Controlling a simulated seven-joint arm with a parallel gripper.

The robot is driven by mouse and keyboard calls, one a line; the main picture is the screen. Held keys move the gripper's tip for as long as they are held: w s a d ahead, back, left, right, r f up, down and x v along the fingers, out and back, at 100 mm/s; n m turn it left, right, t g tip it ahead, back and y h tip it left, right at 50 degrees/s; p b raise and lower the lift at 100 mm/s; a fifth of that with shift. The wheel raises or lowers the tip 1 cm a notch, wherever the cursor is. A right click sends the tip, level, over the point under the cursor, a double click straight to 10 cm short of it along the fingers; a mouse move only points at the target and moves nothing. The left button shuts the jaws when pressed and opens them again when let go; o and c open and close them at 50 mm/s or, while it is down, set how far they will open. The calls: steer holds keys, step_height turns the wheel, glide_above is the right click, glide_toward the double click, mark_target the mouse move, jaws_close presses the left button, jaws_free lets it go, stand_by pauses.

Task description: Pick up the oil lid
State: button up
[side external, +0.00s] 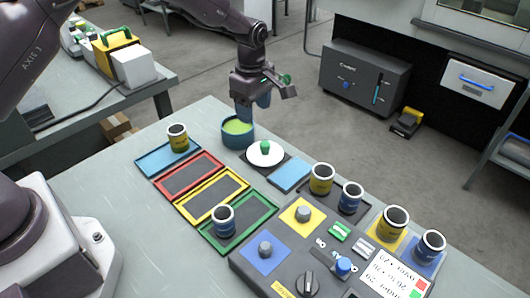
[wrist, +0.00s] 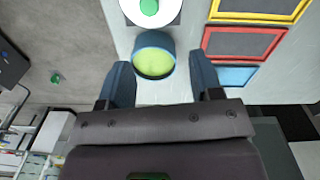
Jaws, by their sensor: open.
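The oil lid (side external: 265,159) is a white disc with a green knob. It lies on a dark square pad just right of a round blue pot (side external: 238,141) holding green liquid. In the wrist view the lid (wrist: 133,12) is at the top edge, partly cut off, beyond the pot (wrist: 154,37). My gripper (side external: 254,107) is above the pot, with its fingers pointing down. In the wrist view my gripper (wrist: 161,68) is open, its two blue fingers apart on either side of the pot, with nothing held between them.
Blue, red, yellow and green framed trays (side external: 188,174) lie left of the lid. A cup (side external: 177,138) stands on the blue tray and another (side external: 224,220) on the green one. A control panel (side external: 325,262) with knobs and several cups is at the front right.

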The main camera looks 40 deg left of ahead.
steer(key=w+d+r, duration=0.2)
glide_above(266, 144)
steer(key=f, duration=0.7)
steer(key=shift+s+a, duration=0.1)
steer(key=shift+a, duration=0.15)
steer(key=shift+d+f, duration=0.2)
steer(key=shift+f, duration=2.85)
steer(key=c, duration=1)
